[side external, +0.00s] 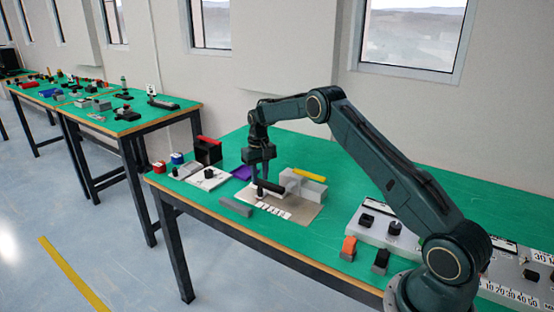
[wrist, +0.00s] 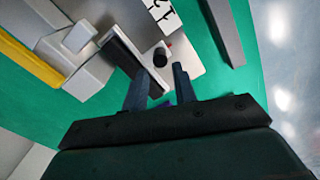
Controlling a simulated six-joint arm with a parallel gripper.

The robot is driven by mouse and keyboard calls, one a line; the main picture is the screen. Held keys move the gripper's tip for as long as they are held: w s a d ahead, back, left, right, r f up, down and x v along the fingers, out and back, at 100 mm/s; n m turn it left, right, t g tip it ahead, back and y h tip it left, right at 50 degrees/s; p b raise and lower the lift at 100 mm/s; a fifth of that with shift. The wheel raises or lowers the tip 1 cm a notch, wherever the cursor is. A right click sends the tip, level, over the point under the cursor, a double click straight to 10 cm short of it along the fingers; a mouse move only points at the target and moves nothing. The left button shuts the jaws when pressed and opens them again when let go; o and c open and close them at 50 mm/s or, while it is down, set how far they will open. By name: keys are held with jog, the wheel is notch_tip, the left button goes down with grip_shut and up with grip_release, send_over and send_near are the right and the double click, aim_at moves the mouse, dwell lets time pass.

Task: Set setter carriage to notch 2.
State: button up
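A beige plate (side external: 306,213) lies on the green table with a row of white number labels (side external: 275,211) at its front edge. A black-topped bar (side external: 270,186) crosses the plate, and a small black knob (wrist: 160,57) stands beside it; I take these as the setter carriage, but cannot be sure. The wrist view shows labels 1 and 2 (wrist: 162,14) beyond the knob. My gripper (side external: 256,178) points down over the plate's left part. Its two fingers (wrist: 160,70) are apart and the knob shows between their tips; I cannot tell whether they touch it.
Grey blocks (side external: 301,186) with a yellow bar (side external: 310,175) stand on the plate's back side. A loose grey bar (side external: 236,207) lies in front left. A white panel (side external: 207,178), purple tray (side external: 242,172) and black box (side external: 207,152) are left.

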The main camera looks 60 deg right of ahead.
aim_at(260, 187)
jog(key=shift+f, duration=2.8)
grip_shut()
